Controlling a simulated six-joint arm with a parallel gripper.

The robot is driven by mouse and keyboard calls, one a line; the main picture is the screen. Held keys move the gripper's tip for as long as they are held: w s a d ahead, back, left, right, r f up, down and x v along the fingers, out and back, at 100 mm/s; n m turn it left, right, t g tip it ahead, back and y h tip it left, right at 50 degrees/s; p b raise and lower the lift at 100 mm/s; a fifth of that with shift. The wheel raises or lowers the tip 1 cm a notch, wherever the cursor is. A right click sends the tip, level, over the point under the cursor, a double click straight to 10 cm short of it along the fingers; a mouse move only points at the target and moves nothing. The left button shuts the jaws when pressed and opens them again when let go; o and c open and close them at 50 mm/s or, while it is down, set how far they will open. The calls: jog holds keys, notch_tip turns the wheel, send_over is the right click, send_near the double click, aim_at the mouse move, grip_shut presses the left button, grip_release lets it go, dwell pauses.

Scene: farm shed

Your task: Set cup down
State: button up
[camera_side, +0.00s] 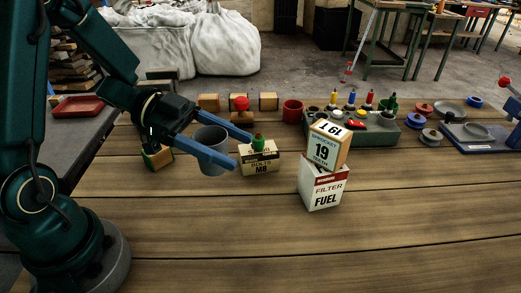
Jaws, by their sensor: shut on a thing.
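A grey cup (211,158) is upright between the two blue fingers of my gripper (222,148), left of the middle of the side view. My gripper is shut on the cup, with one finger on its far side and one across its near side. The near finger hides part of the cup's upper wall. I cannot tell whether the cup's bottom touches the wooden table (190,225) or hangs just above it.
A bolts box (259,160) with a green-topped item stands close right of the cup. A socket box (326,146) sits on a fuel filter box (322,187). Behind are wooden blocks (268,101), a red cup (292,111) and a tool holder (368,135). The front table is clear.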

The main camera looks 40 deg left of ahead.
jog(key=w+a+r+n+t+y, duration=0.3)
jog(key=w+a+n+t+y, duration=0.5)
jog(key=w+a+n+y, duration=0.2)
jog(key=shift+w+a+n+y, duration=0.4)
jog(key=shift+w+a+n, duration=0.35)
jog(key=shift+a, duration=0.5)
jog(key=a+f+n+y, duration=0.1)
jog(key=a+n+y, duration=0.3)
jog(key=a, duration=0.3)
jog(key=shift+a+y, duration=0.2)
jog(key=shift+y, duration=0.5)
jog(key=s+a+f+n+g+y, duration=0.2)
jog(key=s+a+n+y, duration=0.35)
jog(key=a, duration=0.35)
jog(key=shift+y, duration=0.35)
jog(key=w+d+f, duration=0.2)
jog(key=w, duration=0.1)
jog(key=w+d+f, duration=0.2)
jog(key=w+d, duration=0.1)
jog(key=w+d+f, duration=0.2)
jog(key=w, duration=0.1)
jog(key=shift+d+f, duration=0.3)
jog(key=shift+f, duration=2.05)
jog(key=shift+f, duration=0.2)
jog(key=o, duration=1.3)
